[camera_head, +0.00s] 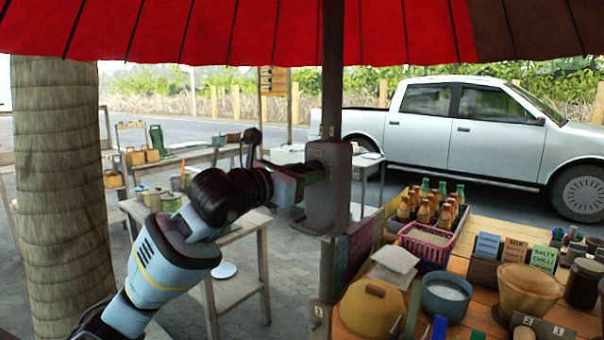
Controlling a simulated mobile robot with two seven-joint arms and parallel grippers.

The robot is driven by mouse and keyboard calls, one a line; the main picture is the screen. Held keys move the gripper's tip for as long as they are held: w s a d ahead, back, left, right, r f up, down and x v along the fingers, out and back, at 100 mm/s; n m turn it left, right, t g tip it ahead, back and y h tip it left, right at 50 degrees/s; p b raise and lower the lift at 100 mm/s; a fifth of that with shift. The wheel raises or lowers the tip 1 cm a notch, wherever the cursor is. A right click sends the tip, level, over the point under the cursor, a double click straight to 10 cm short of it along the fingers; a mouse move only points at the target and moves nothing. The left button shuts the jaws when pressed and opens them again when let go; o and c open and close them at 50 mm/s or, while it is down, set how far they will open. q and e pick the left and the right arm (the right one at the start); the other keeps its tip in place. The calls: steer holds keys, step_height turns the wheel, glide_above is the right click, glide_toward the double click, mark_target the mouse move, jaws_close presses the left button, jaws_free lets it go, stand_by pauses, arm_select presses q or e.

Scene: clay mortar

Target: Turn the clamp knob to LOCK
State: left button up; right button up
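A grey clamp body (334,190) is fixed around the dark umbrella pole (332,70) in the middle of the view. A dark part with a green tint, possibly the clamp knob (316,163), shows at its upper left side. My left gripper (300,180) comes in from the left and reaches this side of the clamp. Its fingertips overlap the clamp and knob area, so I cannot tell whether they touch or grip the knob. The knob's setting and any LOCK mark are not readable. My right gripper is not in view.
A wooden counter (465,262) at the right holds a pink basket (427,243), bottles, a lidded yellow pot (371,306) and a blue bowl (446,296). A thick trunk (57,190) stands at the left. A red canopy (200,30) hangs above. Side tables stand behind my arm.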

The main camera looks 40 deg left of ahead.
arm_select(q)
steer(key=c, duration=0.4)
steer(key=shift+o, duration=0.2)
